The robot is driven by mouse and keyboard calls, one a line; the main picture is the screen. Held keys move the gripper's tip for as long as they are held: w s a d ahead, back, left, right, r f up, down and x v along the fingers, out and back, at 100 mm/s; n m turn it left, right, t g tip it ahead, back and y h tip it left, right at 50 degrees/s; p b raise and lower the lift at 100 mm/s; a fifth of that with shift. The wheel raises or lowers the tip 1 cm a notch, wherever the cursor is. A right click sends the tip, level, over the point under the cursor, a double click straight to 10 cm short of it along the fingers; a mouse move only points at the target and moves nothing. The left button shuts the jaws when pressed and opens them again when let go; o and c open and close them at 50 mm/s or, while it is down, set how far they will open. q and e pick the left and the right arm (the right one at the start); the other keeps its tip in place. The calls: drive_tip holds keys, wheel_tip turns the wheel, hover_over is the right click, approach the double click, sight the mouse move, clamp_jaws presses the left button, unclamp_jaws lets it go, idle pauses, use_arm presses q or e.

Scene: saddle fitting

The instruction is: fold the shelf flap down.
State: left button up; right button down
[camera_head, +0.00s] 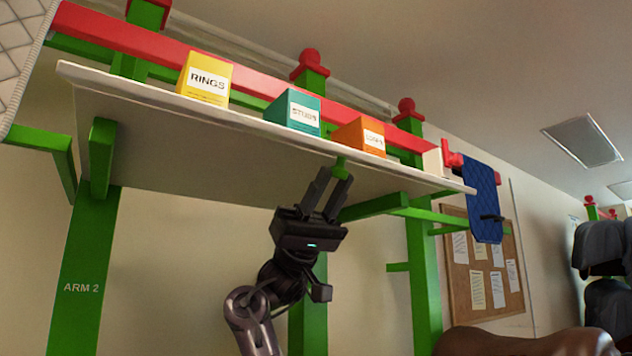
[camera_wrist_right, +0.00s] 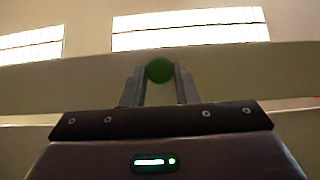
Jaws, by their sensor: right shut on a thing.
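The shelf flap (camera_head: 215,150) is a long pale board high on green posts, seen from below in the head view. It stands out from the red rail, roughly level. A small green knob (camera_head: 341,166) hangs under its front edge, right of the middle. My right gripper (camera_head: 337,180) reaches up from below and is shut on the green knob. In the right wrist view the round green knob (camera_wrist_right: 159,70) sits between the fingertips, with the board's edge (camera_wrist_right: 230,75) behind. My left gripper is not in view.
A yellow RINGS box (camera_head: 205,78), a teal box (camera_head: 293,112) and an orange box (camera_head: 360,136) stand on the flap. Green brackets (camera_head: 102,150) are below it. A blue quilted pad (camera_head: 482,195) hangs at the right end. Saddles (camera_head: 530,340) are lower right.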

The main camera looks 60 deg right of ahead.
idle(0.3)
drive_tip(key=c, duration=1.1)
unclamp_jaws()
drive_tip(key=shift+c, duration=0.2)
drive_tip(key=v, duration=0.7)
drive_tip(key=shift+w+f, duration=0.2)
drive_tip(key=shift+w, duration=0.15)
drive_tip(key=shift+d, duration=0.15)
